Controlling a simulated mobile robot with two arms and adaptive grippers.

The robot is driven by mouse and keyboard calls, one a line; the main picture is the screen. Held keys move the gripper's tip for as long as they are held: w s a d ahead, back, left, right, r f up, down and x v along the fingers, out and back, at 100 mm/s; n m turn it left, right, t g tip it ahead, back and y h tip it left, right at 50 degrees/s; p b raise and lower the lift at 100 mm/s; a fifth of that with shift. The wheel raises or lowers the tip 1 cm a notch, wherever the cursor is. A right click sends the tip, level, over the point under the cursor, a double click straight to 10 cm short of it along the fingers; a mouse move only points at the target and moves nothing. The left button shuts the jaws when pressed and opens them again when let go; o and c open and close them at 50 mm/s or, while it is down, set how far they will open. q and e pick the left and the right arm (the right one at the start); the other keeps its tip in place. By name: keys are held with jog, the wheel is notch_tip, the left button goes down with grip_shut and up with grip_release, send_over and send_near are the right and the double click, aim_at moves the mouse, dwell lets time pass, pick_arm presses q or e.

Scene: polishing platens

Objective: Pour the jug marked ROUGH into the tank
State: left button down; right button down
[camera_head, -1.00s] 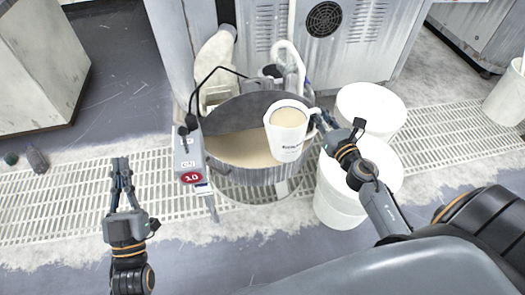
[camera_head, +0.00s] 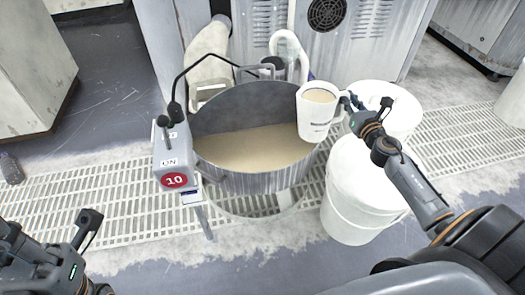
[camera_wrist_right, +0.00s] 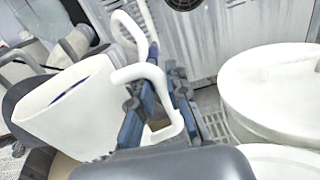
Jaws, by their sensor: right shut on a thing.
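A white jug (camera_head: 313,118) with beige liquid inside stands over the right rim of the round metal tank (camera_head: 240,183). It looks close to upright. The dark print on its side is too small to read. My right gripper (camera_head: 352,103) is shut on the jug's handle, which also shows in the right wrist view between the blue-grey fingers (camera_wrist_right: 155,105). The jug's white wall (camera_wrist_right: 75,115) is left of the fingers there. The tank holds beige liquid. My left arm shows at the lower left, with part of its gripper (camera_head: 75,245); its fingertips cannot be made out.
A grey control box marked 10 (camera_head: 172,160) with a black cable is on the tank's left side. White buckets (camera_head: 350,205) stand to the right, close under my right arm. A pale container (camera_head: 208,55) and a metal cabinet are behind. Floor grating (camera_head: 100,195) surrounds the tank.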

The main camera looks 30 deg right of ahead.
jog(key=shift+w+d+r, duration=0.1)
jog(key=shift+d+r, duration=0.05)
jog(key=shift+r, duration=0.2)
